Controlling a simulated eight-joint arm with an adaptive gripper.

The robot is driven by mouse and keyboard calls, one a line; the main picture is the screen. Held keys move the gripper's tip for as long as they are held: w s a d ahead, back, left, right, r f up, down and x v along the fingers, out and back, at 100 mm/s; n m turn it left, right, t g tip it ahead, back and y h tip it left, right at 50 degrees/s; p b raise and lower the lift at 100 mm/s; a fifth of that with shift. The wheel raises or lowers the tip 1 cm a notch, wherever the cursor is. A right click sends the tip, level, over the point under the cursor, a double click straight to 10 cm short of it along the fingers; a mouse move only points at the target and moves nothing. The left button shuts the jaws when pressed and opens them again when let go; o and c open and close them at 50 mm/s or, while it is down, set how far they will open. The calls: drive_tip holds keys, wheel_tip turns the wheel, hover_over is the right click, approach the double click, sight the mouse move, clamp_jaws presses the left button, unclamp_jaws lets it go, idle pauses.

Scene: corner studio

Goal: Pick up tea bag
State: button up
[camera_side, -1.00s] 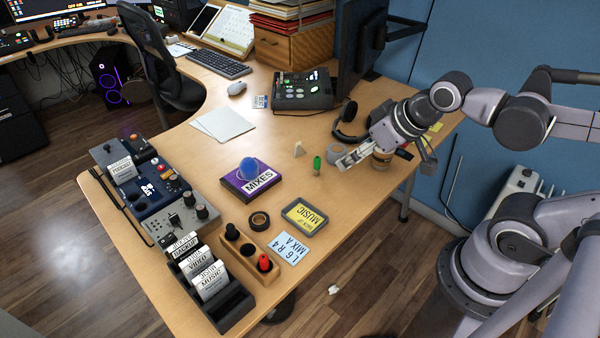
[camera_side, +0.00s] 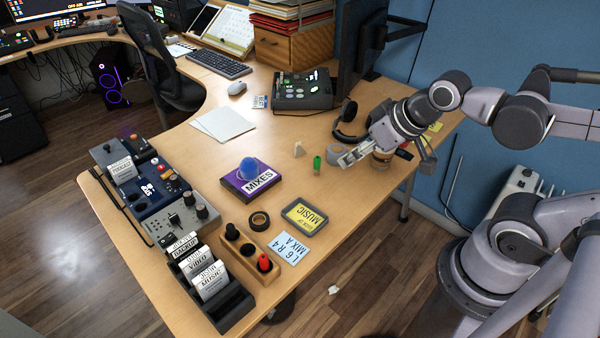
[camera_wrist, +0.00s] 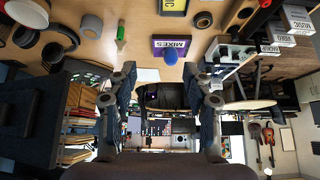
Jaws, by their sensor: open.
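Headphones (camera_side: 349,122) lie behind. A purple MIXES box (camera_side: 238,187) with a blue dome is farther left. A white scrap (camera_side: 333,290) lies on the floor. The desk's middle is mostly clear.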

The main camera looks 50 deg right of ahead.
drive_tip(key=w+d+r, duration=0.2)
drive_tip(key=w+d, duration=0.1)
drive_tip(key=w, duration=0.5)
drive_tip(key=m+g+h, duration=0.1)
drive_tip(key=m+g, duration=0.1)
drive_tip(key=g, duration=0.1)
hover_over(299, 144)
drive_tip(key=s+a, duration=0.1)
drive_tip(key=s, duration=0.3)
wheel_tip(299, 144, down, 16)
drive_tip(key=shift+w+x, duration=0.15)
drive_tip(key=shift+x, duration=2.6)
drive_tip(key=shift+w+x, duration=0.1)
drive_tip(key=shift+x, duration=2.7)
drive_tip(key=shift+r, duration=0.15)
drive_tip(key=c, duration=0.7)
